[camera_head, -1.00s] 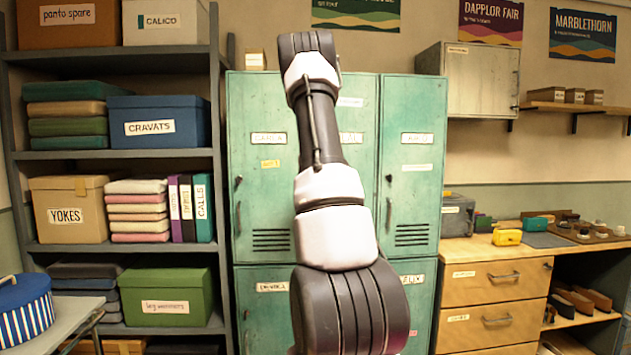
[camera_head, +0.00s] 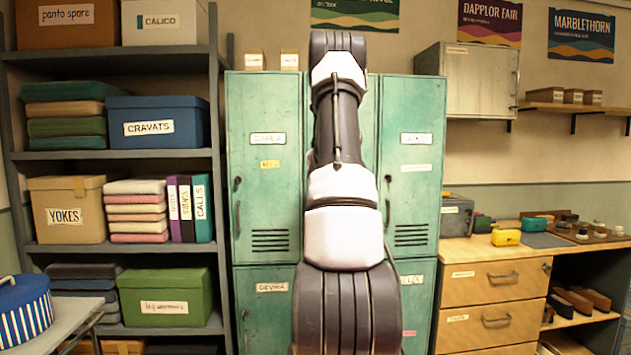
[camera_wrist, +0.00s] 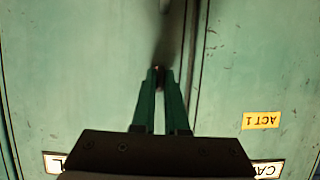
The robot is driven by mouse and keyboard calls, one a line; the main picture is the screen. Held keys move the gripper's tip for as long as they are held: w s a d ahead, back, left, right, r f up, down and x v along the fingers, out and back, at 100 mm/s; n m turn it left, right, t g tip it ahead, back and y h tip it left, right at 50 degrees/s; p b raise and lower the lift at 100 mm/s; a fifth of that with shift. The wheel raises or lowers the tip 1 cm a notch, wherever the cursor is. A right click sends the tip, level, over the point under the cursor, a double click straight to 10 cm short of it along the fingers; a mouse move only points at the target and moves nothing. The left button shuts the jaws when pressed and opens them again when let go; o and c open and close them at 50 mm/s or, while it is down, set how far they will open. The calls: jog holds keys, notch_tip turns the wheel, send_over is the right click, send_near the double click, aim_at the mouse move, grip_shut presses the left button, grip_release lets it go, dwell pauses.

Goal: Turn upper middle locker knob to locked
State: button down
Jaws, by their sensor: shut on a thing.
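The upper middle locker (camera_head: 369,110) is a green metal door, mostly hidden behind my arm in the head view. In the wrist view its door (camera_wrist: 80,70) fills the left and centre, with a white label (camera_wrist: 54,162) partly cut off by my gripper's body. My gripper (camera_wrist: 160,73) has its two fingers closed together on the small dark locker knob (camera_wrist: 159,69), near the door's edge. The fingers hide most of the knob, so I cannot tell which way it points. In the head view the gripper and knob are hidden behind my arm.
The upper left locker (camera_head: 266,210) and upper right locker (camera_head: 412,205) flank the middle one. A shelf of boxes (camera_head: 120,246) stands at left, a wooden drawer unit (camera_head: 490,285) at right. A grey wall cabinet (camera_head: 483,80) hangs at upper right. Small boxes (camera_head: 289,60) sit on top.

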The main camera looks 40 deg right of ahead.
jog(key=c, duration=0.9)
grip_release()
jog(key=shift+c, duration=0.2)
jog(key=v, duration=1)
jog(key=shift+s+a+r, duration=0.15)
jog(key=shift+s, duration=0.2)
